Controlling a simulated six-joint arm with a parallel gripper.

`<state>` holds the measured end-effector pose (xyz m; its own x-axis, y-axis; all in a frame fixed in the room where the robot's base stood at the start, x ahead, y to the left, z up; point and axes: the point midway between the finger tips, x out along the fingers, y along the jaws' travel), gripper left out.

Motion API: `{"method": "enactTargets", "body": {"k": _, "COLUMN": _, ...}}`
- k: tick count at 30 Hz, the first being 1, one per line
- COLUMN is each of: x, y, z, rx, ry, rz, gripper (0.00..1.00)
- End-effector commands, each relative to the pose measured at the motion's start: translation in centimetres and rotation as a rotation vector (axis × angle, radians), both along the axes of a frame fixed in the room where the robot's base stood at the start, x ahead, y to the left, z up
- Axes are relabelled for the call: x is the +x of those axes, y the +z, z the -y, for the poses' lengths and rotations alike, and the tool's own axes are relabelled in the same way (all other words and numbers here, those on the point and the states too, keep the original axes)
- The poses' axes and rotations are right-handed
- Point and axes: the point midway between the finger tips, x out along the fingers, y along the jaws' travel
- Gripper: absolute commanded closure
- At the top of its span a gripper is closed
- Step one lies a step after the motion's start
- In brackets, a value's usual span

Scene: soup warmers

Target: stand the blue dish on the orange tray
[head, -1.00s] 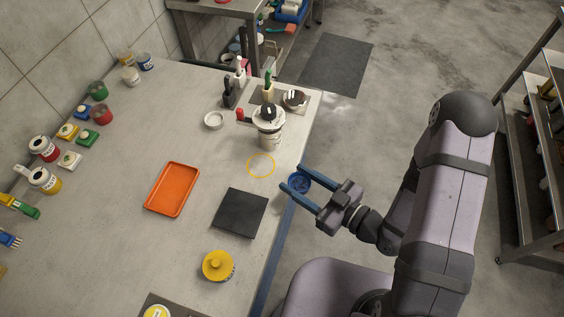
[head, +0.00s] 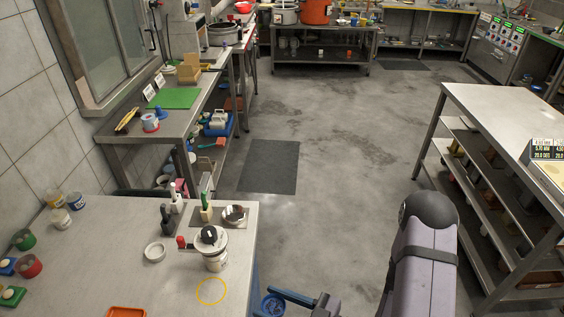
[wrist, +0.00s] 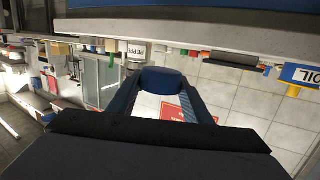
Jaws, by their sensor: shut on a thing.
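The blue dish (head: 272,304) is low in the head view, just right of the table's edge. My gripper (head: 280,297) is shut on it; its lower part is cut off by the frame. In the wrist view the blue dish (wrist: 163,78) sits between the two blue fingers of my gripper (wrist: 160,92). The orange tray (head: 127,312) shows only as a strip at the bottom edge of the head view, on the table to the left of the dish.
A shelf rack (head: 490,190) stands at the right. Bare floor lies between.

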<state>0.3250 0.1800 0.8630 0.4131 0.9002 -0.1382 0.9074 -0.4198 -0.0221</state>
Motion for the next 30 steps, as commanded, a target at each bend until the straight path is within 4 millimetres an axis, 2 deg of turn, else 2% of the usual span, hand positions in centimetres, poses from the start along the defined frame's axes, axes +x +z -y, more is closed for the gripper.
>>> {"method": "enactTargets", "body": {"k": 5, "x": 4.3, "y": -0.2, "z": 2.6, "rx": -0.005, "ry": -0.156, "rz": 0.014, "gripper": 0.80}}
{"method": "enactTargets", "body": {"k": 9, "x": 7.4, "y": -0.1, "z": 7.5, "rx": -0.017, "ry": -0.330, "rz": 0.023, "gripper": 0.80}}
{"method": "enactTargets", "body": {"k": 12, "x": 8.5, "y": 0.0, "z": 10.9, "rx": -0.026, "ry": -0.434, "rz": 0.021, "gripper": 0.80}}
{"method": "enactTargets", "body": {"k": 18, "x": 9.1, "y": 0.3, "z": 15.7, "rx": -0.024, "ry": -0.571, "rz": 0.011, "gripper": 0.80}}
{"method": "enactTargets", "body": {"k": 21, "x": 9.1, "y": 0.5, "z": 17.1, "rx": -0.023, "ry": -0.611, "rz": 0.009, "gripper": 0.80}}
{"method": "enactTargets", "body": {"k": 25, "x": 9.1, "y": 0.5, "z": 18.0, "rx": -0.024, "ry": -0.635, "rz": 0.009, "gripper": 0.80}}
{"method": "enactTargets", "body": {"k": 30, "x": 9.1, "y": 0.5, "z": 18.1, "rx": -0.024, "ry": -0.638, "rz": 0.008, "gripper": 0.80}}
